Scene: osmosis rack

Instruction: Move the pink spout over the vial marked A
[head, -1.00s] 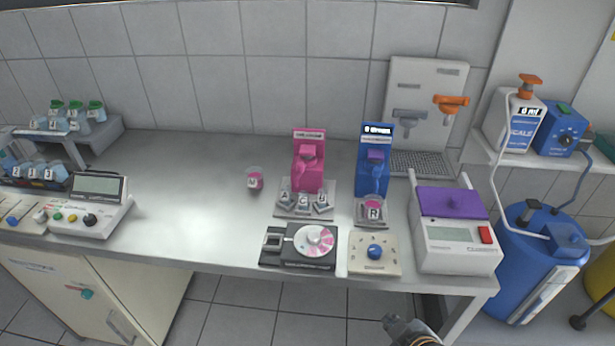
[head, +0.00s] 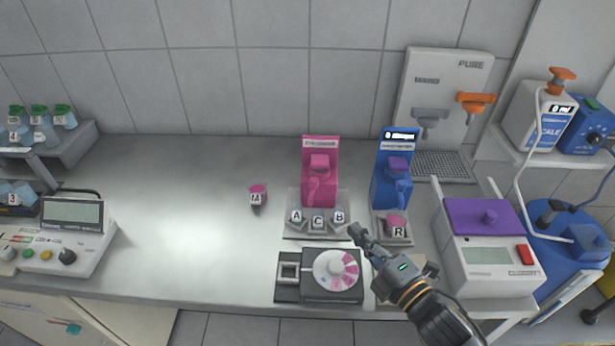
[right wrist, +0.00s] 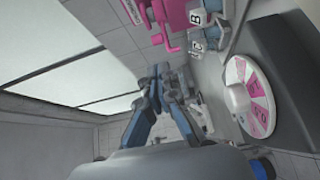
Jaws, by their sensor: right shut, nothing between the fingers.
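The pink dispenser (head: 320,150) stands against the back of the bench. Its pink spout (head: 314,190) hangs from the front, pointing toward the vials between A and C; which one it is over, I cannot tell. The vial marked A (head: 297,217) is at the left of the tray (head: 291,233), with C (head: 318,222) in the middle and B (head: 339,217) at the right. My right gripper (head: 357,233) is shut and empty, just right of B and in front of the tray. It also shows in the right wrist view (right wrist: 168,78). My left gripper is out of view.
The blue dispenser (head: 394,170) with vial R (head: 398,232) stands right of the pink one. A pink-and-white dial (head: 337,269) lies in front of the tray. A purple-lidded machine (head: 485,215) is at the right.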

